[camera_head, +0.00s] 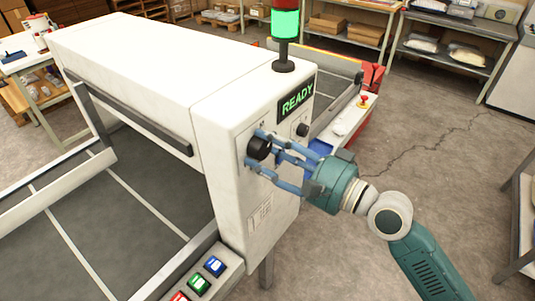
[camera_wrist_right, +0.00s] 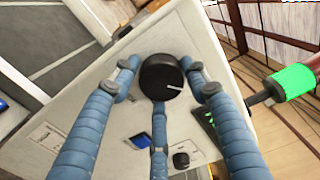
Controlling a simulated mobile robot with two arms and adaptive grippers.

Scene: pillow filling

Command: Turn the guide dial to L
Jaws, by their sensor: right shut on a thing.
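The guide dial (camera_head: 259,148) is a round black knob on the end face of the white machine (camera_head: 130,55). A small letter shows faintly above it, too small to read surely. My right gripper (camera_head: 262,160) has blue fingers closed around the dial. In the right wrist view the dial (camera_wrist_right: 160,78) sits between the three fingers of the right gripper (camera_wrist_right: 160,88). A short white pointer line on its face points right and slightly down in that view. The letters around the dial are not readable, so its setting cannot be told. My left gripper is not in view.
A smaller black knob (camera_head: 302,130) sits right of the dial, below a green READY display (camera_head: 297,97). A lit green signal lamp (camera_head: 286,24) stands on top. Blue, green and red buttons (camera_head: 199,284) are at the lower front. The floor at right is clear.

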